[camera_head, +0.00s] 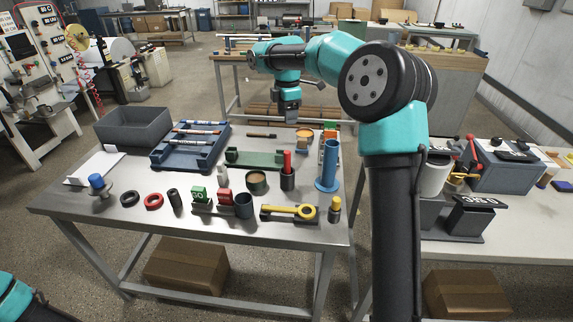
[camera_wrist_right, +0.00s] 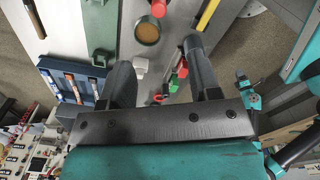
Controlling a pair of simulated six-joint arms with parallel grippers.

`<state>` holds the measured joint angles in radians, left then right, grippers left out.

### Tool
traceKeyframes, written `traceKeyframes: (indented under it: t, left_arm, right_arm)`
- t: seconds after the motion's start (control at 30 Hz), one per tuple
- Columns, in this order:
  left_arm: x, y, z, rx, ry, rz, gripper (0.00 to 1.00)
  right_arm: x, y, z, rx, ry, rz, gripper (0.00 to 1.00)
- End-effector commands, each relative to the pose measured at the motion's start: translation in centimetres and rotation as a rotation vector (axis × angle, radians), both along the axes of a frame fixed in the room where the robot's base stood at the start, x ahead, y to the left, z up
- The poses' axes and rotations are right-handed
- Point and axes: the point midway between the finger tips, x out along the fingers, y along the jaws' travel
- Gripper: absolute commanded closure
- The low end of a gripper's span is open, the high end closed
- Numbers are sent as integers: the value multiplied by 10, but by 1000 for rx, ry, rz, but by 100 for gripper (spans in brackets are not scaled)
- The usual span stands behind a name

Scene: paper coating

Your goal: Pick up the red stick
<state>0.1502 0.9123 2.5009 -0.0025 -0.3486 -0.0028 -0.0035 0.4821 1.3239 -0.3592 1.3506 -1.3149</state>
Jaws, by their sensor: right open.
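The red stick (camera_head: 287,160) stands upright in a small dark holder on the metal table (camera_head: 150,222), right of the middle. In the right wrist view a red end (camera_wrist_right: 158,8) shows at the top edge, beside a round olive-topped can (camera_wrist_right: 147,32); it looks like the same stick, cut off by the frame. My right gripper (camera_head: 289,119) hangs over the table's back part, behind and above the stick and apart from it. In the right wrist view my right gripper (camera_wrist_right: 157,68) has its fingers wide apart, with nothing held between them. My left gripper is out of view.
A blue cylinder on a base (camera_head: 328,165) stands right of the stick, and the can (camera_head: 257,182) is to its left. A green holder (camera_head: 250,157), a blue tray (camera_head: 190,152), a grey bin (camera_head: 134,126) and a yellow tool (camera_head: 290,211) lie around. The front-left table edge is clear.

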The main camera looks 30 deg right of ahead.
Motion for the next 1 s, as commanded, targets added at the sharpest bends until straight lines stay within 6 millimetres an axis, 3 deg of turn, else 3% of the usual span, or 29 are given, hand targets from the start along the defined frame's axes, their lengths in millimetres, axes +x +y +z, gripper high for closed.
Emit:
traceKeyframes:
  t: [0.17,0.73,1.0]
  left_arm:
    - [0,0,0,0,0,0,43]
    - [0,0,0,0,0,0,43]
    - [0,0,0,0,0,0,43]
  right_arm:
    - [0,0,-15,0,4,-1,43]
    - [0,0,-109,1,4,-1,43]
    - [0,0,-122,0,1,-1,43]
